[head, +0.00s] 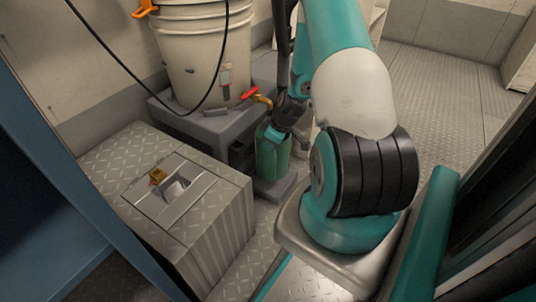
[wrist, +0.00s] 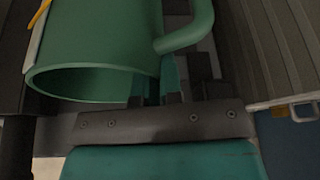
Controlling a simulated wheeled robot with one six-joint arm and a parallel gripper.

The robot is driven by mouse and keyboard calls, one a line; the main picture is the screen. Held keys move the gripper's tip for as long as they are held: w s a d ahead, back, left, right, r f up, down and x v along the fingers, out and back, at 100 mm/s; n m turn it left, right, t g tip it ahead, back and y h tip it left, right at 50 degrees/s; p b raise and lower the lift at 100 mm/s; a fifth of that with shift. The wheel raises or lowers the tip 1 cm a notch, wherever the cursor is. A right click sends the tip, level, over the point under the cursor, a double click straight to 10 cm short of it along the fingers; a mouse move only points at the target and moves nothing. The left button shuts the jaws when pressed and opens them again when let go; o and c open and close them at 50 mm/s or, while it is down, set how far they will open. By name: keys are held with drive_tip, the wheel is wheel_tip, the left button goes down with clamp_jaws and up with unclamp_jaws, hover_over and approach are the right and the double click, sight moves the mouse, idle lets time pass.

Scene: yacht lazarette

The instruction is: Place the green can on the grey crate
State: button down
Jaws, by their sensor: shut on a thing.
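The green can (head: 272,158) is upright below a brass tap in the head view, over a low dark grey base. In the wrist view the green can (wrist: 95,40) fills the upper left, with its open rim and curved handle showing. My gripper (head: 274,132) is at the can's upper part, shut on it; in the wrist view its fingers (wrist: 168,85) are beside the can's wall, near the handle. I cannot tell whether the can touches the base. The grey crate (head: 225,215), with ribbed sides and a tread-plate top, stands left of the can.
A metal hatch with a brass latch (head: 157,176) sits on the crate's top. A large cream bucket (head: 195,50) stands on a grey plinth (head: 205,125) behind. The red-handled tap (head: 258,96) is close above the can. A blue panel (head: 45,170) edges the left.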

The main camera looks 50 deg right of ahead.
sight(266, 156)
wheel_tip(266, 156, down, 5)
drive_tip(key=b, duration=0.4)
drive_tip(key=shift+w, duration=0.15)
drive_tip(key=shift+r, duration=0.15)
drive_tip(key=c, duration=1.3)
unclamp_jaws()
drive_tip(key=shift+o, duration=0.2)
drive_tip(key=p+v, duration=0.7)
drive_tip(key=v, duration=0.5)
drive_tip(key=shift+p, duration=0.3)
